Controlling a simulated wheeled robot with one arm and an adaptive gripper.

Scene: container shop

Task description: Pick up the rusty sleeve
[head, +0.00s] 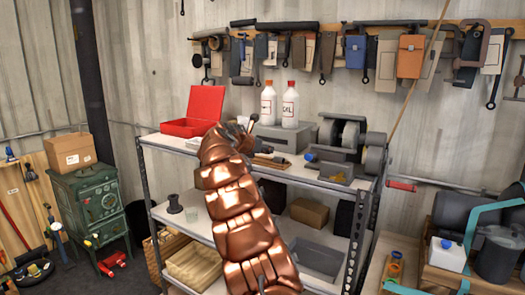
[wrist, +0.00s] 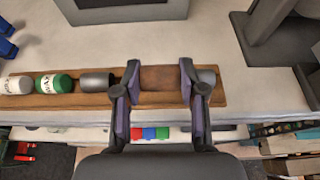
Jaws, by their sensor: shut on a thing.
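The rusty sleeve (wrist: 160,80) is a brown, rust-coloured cylinder in the wrist view. It lies on its side over a wooden tray (wrist: 225,92) on the upper shelf. My gripper (wrist: 158,88) has one purple-padded finger at each end of the sleeve and is shut on it. I cannot tell whether the sleeve still touches the tray. In the head view my copper-coloured arm hides the sleeve and most of my gripper, while the wooden tray (head: 272,163) shows just right of the arm.
Left along the tray are a grey cylinder (wrist: 97,82), a green-labelled one (wrist: 54,84) and a white one (wrist: 14,85). A grey cylinder end (wrist: 207,77) is close right of my gripper. A grey box (head: 285,137), red case (head: 196,110) and bench grinder (head: 348,140) stand on the shelf.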

